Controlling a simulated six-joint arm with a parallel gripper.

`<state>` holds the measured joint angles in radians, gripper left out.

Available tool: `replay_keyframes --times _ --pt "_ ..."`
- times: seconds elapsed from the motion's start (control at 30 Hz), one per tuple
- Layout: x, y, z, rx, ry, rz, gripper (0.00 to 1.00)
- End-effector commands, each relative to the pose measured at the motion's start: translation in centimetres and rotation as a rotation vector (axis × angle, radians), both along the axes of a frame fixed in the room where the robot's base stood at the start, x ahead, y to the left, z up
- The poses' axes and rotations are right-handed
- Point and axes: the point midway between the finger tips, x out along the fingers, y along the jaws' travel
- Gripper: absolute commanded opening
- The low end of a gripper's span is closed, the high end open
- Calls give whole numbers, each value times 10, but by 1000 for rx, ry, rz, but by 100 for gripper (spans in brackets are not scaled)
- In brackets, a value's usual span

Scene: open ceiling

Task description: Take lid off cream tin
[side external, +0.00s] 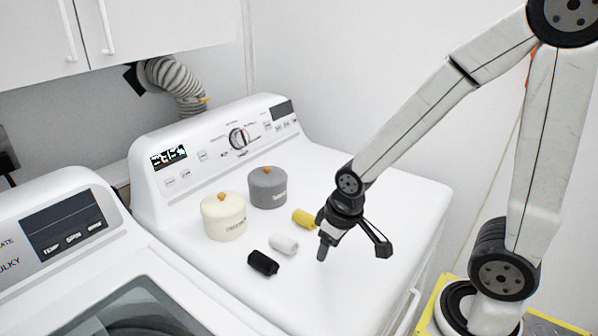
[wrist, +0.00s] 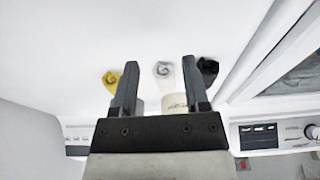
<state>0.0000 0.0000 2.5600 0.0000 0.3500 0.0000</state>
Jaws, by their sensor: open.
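The cream tin (side external: 224,222) stands upright on the white machine top, with its lid (side external: 222,203) on and an orange-brown knob (side external: 222,195) on the lid. My gripper (side external: 351,252) is open and empty, above the machine top to the right of the tin and apart from it. In the wrist view my two fingers (wrist: 160,82) are spread. Part of the cream tin (wrist: 174,103) shows between them, mostly hidden behind the gripper body.
A grey tin (side external: 267,189) with a similar knob stands behind and right of the cream one. A black roll (side external: 263,263), a white roll (side external: 284,244) and a yellow roll (side external: 303,219) lie in front. The control panel (side external: 215,143) rises behind. The machine top's right side is clear.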

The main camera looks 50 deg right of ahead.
Motion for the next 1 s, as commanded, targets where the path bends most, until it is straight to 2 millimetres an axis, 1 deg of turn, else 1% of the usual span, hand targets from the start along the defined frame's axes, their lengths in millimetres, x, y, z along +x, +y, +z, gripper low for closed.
replay_keyframes --times 0.07,0.1,0.4,0.57,0.67,0.77,1.0 --pt "0 0 0 0 0 0 59" --pt "0 0 0 0 0 0 68" --pt "0 0 0 0 0 -1 69" --pt "8 0 2 5 3 -20 69" --pt "19 1 6 12 10 -53 69" --pt "36 1 11 25 20 -105 69" --pt "91 4 29 60 53 -281 69"
